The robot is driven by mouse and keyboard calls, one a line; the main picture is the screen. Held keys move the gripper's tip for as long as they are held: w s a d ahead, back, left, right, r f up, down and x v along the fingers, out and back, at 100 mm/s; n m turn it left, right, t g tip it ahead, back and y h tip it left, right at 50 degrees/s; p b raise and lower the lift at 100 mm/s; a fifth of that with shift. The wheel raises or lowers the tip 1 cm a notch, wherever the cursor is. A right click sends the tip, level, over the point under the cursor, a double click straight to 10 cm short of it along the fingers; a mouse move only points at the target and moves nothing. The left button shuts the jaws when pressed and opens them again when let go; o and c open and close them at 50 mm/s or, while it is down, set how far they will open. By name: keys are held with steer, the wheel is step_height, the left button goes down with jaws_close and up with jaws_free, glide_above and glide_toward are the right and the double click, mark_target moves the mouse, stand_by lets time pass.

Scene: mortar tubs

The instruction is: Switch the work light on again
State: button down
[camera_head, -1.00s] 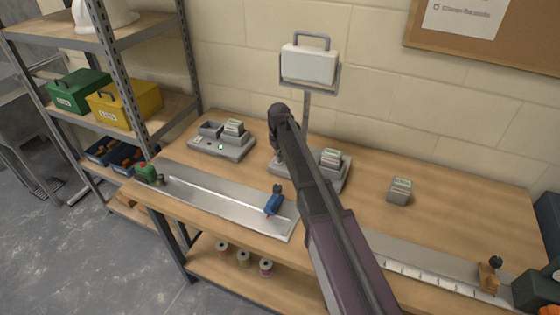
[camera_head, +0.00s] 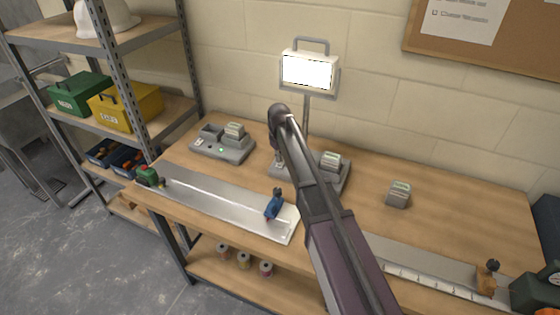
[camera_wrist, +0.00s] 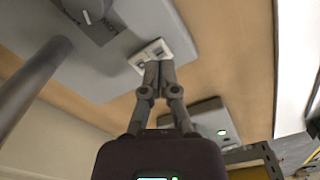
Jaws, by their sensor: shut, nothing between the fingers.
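The work light (camera_head: 308,70) stands at the back of the bench against the wall, and its panel glows bright white. Its pole (camera_head: 306,115) rises from a grey base (camera_head: 335,183), partly hidden by my arm. In the wrist view the base (camera_wrist: 105,75) fills the upper left, with a dark knob (camera_wrist: 88,8) and a small pale switch (camera_wrist: 150,54). My gripper (camera_wrist: 159,66) is shut and empty, its fingertips at the switch; I cannot tell whether they still touch it. In the head view my arm mostly hides the fingers.
A charger (camera_head: 222,150) with a green lamp stands left of the base. A loose battery (camera_head: 398,194) sits to the right. A metal strip (camera_head: 215,197) with a blue tool (camera_head: 273,204) lies in front. Shelving (camera_head: 110,60) stands at the left.

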mark_target(280, 165)
steer(key=shift+r+p, duration=2.35)
steer(key=shift+r, duration=0.2)
steer(key=shift+d, duration=0.1)
steer(key=s+d+m, duration=0.8)
steer(key=s+d, duration=1.4)
steer(key=s, duration=0.4)
steer(key=shift+d, duration=0.3)
